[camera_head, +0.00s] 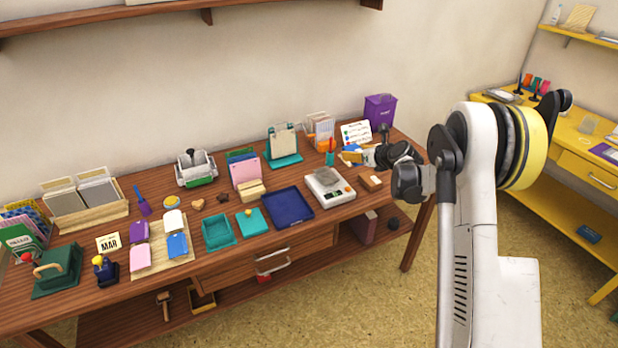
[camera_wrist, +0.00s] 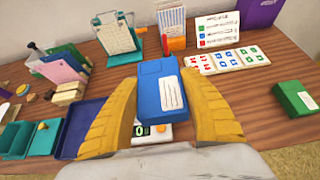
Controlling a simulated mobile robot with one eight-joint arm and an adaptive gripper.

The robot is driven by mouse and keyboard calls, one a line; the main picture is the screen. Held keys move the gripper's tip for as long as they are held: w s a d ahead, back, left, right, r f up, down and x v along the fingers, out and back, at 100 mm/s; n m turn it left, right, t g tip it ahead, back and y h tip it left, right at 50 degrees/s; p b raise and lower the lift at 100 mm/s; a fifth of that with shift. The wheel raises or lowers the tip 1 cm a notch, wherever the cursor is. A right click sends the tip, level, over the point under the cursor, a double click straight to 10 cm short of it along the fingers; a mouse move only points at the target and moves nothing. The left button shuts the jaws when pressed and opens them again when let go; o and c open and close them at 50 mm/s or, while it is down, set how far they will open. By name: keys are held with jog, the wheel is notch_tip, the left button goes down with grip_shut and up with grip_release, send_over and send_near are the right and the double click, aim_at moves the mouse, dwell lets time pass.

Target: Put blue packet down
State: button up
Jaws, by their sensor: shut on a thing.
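The blue packet (camera_wrist: 155,82) is a flat blue block with a white label. In the wrist view it sits between the yellow fingers of my gripper (camera_wrist: 160,95), which is shut on it. In the head view my gripper (camera_head: 357,154) is over the right part of the wooden table, behind the scale, and a little of the blue packet (camera_head: 352,147) shows at the fingers. The packet appears held above the tabletop; its underside is hidden. The scale's display (camera_wrist: 145,130) shows just below the packet in the wrist view.
The white scale (camera_head: 329,187) stands beside a dark blue tray (camera_head: 288,207). A colour card (camera_wrist: 216,41) with small red, green and blue pads is behind the packet. A green box (camera_wrist: 297,104) lies at the right. A purple bin (camera_head: 380,110) is at the back corner.

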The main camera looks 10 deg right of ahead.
jog(key=b, duration=0.4)
send_over(326, 175)
notch_tip(326, 175, down, 6)
jog(key=shift+w+d+f, duration=0.1)
jog(key=shift+d+f, duration=0.05)
notch_tip(326, 175, down, 4)
jog(key=shift+f+b, duration=0.1)
jog(key=shift+b, duration=0.8)
jog(key=o, duration=1.2)
jog(key=shift+c, duration=0.2)
